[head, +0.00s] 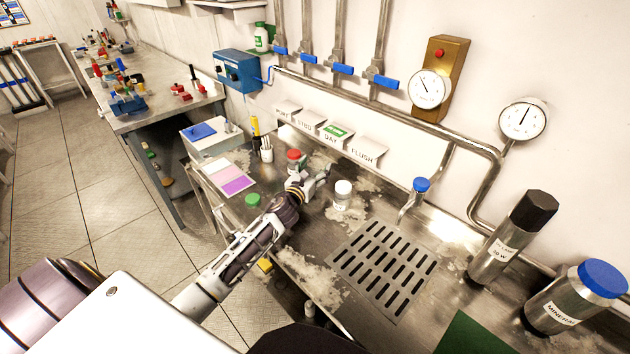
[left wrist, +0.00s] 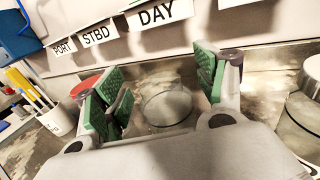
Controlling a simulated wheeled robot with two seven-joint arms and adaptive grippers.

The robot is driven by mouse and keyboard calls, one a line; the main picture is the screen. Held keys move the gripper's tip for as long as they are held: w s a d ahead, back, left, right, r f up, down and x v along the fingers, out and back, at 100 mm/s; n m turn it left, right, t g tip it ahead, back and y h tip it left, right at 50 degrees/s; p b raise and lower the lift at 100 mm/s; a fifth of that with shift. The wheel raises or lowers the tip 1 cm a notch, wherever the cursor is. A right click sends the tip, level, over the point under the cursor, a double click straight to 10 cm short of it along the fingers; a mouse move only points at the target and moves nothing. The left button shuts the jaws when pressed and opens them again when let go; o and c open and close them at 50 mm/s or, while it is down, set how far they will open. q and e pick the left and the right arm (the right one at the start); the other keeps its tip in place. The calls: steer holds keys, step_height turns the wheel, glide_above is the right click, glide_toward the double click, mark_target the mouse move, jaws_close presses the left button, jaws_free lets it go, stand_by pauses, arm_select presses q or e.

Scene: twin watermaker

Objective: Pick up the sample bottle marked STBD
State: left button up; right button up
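My left gripper (head: 314,184) is over the steel bench, its two green-padded fingers apart in the left wrist view (left wrist: 163,88). A clear round glass vessel (left wrist: 168,108) shows between and beyond the fingers; no grip on it is visible. A red-capped bottle (head: 294,160) stands just behind the gripper in the head view; its red cap (left wrist: 84,86) is partly hidden by the left finger in the wrist view. A white-capped clear bottle (head: 343,194) stands right of the gripper. A STBD card (head: 305,123) is on the wall ledge. I cannot read STBD on any bottle. My right gripper is not in view.
A green cap (head: 252,200) is left of my gripper. A pen cup (head: 266,152) and a colour chart (head: 232,178) are farther left. A tap (head: 415,197), a slotted drain (head: 383,268) and steel flasks (head: 575,298) are to the right.

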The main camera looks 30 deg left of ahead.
arm_select(q)
steer(key=c, duration=1)
steer(key=shift+o, duration=0.2)
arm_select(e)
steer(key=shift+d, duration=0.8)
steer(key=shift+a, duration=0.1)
arm_select(q)
steer(key=shift+r, duration=0.45)
step_height(320, 180, up, 9)
steer(key=p, duration=0.1)
steer(key=shift+p, duration=0.35)
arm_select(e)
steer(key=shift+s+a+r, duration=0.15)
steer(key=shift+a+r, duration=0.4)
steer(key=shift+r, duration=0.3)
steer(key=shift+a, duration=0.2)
